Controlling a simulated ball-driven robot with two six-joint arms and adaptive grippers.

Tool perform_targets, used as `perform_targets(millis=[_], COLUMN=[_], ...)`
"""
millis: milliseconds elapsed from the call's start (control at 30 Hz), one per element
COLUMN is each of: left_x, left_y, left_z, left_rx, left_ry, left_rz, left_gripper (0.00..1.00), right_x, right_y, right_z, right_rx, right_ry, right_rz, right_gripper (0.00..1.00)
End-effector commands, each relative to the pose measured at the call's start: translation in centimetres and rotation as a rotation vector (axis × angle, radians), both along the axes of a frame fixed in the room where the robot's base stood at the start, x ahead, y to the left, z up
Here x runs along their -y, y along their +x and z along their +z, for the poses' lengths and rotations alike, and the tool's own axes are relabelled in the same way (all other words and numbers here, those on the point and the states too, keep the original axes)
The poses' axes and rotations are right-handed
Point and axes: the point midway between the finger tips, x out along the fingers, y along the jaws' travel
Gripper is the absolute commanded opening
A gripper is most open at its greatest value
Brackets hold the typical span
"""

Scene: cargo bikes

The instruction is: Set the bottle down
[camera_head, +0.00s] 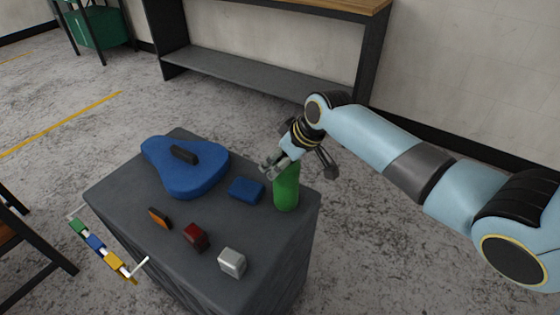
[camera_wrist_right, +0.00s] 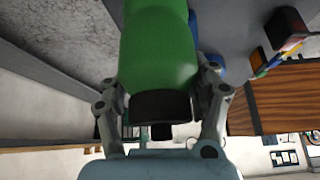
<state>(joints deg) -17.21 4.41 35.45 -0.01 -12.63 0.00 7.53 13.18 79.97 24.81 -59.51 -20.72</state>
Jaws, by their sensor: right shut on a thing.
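A green bottle (camera_head: 287,190) stands upright at the right edge of a dark grey table (camera_head: 130,210), or just above it; I cannot tell whether its base touches. My right gripper (camera_head: 279,168) reaches in from the right and is shut on the upper part of the bottle. In the right wrist view the green bottle (camera_wrist_right: 160,50) with its black cap (camera_wrist_right: 162,104) sits between both fingers of the right gripper (camera_wrist_right: 160,100). The left gripper is not in view.
On the table lie a blue saddle-shaped piece (camera_head: 190,178), a blue block (camera_head: 246,189), an orange piece (camera_head: 159,218), a dark red block (camera_head: 196,237) and a silver block (camera_head: 232,262). Colored blocks hang on a rail (camera_head: 97,243) at the left side. A shelf bench (camera_head: 270,80) stands behind.

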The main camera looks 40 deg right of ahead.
Motion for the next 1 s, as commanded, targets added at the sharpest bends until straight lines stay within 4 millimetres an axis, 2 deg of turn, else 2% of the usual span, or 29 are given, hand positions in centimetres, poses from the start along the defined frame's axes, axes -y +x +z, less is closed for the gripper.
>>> perform_targets(millis=[167, 200, 400, 633, 767, 1000], left_x=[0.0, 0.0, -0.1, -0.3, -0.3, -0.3], left_y=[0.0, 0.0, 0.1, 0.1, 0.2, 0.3], left_z=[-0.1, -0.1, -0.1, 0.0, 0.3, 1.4], left_rx=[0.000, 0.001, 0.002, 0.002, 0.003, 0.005], left_ry=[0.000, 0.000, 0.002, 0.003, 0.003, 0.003], left_rz=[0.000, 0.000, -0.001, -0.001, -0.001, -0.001], left_gripper=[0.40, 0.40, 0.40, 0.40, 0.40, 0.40], right_x=[0.0, 0.0, 0.0, 0.0, 0.1, 1.0], right_y=[0.0, 0.0, 0.0, 0.0, -0.3, -2.6], right_z=[-0.3, -0.2, -0.2, -0.2, 0.6, 4.9], right_rx=[0.000, -0.001, -0.001, -0.001, 0.000, 0.002], right_ry=[0.000, 0.000, 0.000, 0.000, -0.001, -0.004], right_rz=[0.000, 0.000, 0.000, 0.000, 0.000, 0.001], right_gripper=[0.09, 0.63, 0.87, 0.87, 0.87, 0.87])
